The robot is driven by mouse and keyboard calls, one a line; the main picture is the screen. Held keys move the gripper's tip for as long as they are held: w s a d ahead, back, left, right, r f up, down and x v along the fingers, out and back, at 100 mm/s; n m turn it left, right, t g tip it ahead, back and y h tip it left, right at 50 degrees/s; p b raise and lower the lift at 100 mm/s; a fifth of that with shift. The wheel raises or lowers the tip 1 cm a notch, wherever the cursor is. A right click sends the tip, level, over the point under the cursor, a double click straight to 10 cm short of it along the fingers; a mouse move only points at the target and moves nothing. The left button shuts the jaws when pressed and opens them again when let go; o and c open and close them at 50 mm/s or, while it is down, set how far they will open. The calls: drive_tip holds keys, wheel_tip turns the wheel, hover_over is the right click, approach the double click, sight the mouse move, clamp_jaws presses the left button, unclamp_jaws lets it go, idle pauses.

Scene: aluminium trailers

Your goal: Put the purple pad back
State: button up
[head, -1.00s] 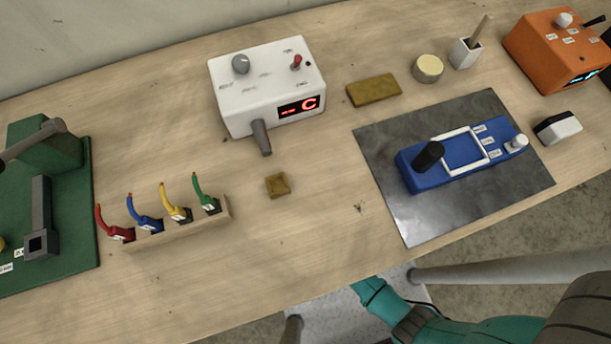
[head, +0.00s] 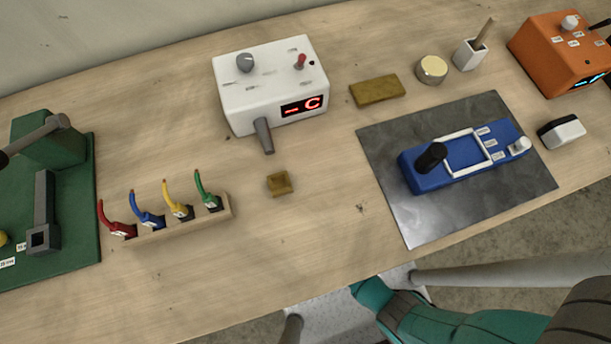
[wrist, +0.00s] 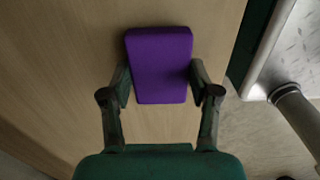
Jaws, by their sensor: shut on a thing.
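The purple pad (wrist: 160,62) shows in the wrist view as a rounded rectangular block between the fingers of my gripper (wrist: 163,88). My gripper is shut on it, one finger against each long side. Wooden surface shows behind the pad; whether the pad touches it or hangs above it I cannot tell. In the head view neither the pad nor the gripper shows, only part of my teal arm at the lower right.
The wooden bench (head: 310,235) holds a white device (head: 265,85), a rack (head: 185,229) of coloured-handled tools, a blue device (head: 465,155) on a dark mat (head: 430,220), and an orange box (head: 560,50). The front middle of the bench is clear.

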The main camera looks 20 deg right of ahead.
drive_tip(key=o, duration=1.1)
drive_tip(key=shift+f, duration=0.1)
wheel_tip(320, 180, up, 12)
idle(0.5)
